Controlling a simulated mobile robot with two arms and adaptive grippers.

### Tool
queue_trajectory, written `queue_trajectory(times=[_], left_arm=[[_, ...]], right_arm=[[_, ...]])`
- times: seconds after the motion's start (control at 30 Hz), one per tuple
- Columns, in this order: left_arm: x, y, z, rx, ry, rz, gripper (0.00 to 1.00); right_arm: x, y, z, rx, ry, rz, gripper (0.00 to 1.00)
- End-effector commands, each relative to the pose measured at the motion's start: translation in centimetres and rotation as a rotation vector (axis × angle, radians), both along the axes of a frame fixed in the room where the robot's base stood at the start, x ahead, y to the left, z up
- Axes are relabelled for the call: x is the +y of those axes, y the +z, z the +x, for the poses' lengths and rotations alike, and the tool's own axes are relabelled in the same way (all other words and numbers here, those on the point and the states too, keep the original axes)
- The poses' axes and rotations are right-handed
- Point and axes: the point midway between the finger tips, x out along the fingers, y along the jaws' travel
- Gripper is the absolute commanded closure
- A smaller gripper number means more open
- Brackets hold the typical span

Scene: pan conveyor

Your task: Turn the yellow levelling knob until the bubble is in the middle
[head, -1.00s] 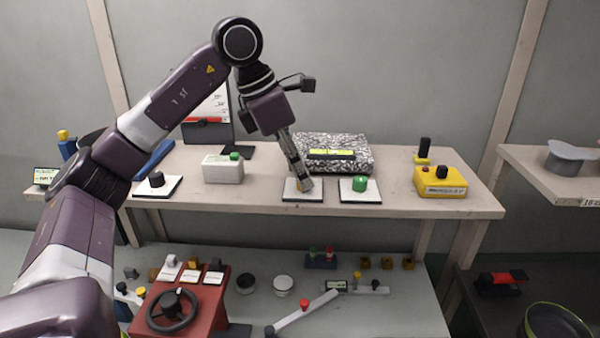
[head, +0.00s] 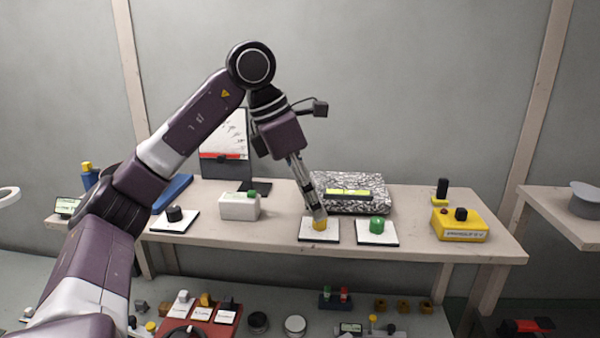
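The yellow levelling knob (head: 320,225) stands on a white square plate near the front of the bench. My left gripper (head: 319,213) points down at it from above, with its fingertips at the knob's top. The fingers look close together, and I cannot tell whether they grip the knob or are just above it. The level's yellow-green vial (head: 349,194) lies on a speckled grey block (head: 372,204) behind the knob. The bubble is too small to make out. My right gripper is not in view.
A green knob (head: 377,224) on its own plate stands close to the right. A yellow button box (head: 460,226) is farther right. A white box (head: 239,207) and a black knob (head: 174,214) are to the left. Several items sit on a lower level in front.

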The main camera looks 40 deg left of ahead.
Motion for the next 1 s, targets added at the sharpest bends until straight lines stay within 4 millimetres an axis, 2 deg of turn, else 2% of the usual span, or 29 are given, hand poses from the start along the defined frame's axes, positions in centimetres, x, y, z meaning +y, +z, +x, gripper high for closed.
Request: queue_trajectory(times=[0.03, 0.17, 0.4, 0.67, 1.0], left_arm=[[0.2, 1.3, -0.2, -0.006, 0.000, -0.002, 0.63], [1.0, 4.3, -1.2, -0.006, 0.000, -0.002, 0.63], [1.7, 6.6, -2.0, -0.004, 0.001, 0.000, 0.63], [2.1, 8.0, -2.5, -0.003, 0.001, 0.000, 0.63], [2.2, 8.2, -2.6, -0.001, 0.001, 0.000, 0.63]], right_arm=[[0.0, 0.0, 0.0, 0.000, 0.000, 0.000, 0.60], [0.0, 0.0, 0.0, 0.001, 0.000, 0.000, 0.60], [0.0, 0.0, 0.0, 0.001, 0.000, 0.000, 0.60], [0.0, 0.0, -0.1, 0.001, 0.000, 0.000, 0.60], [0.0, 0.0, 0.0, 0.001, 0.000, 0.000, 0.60]])
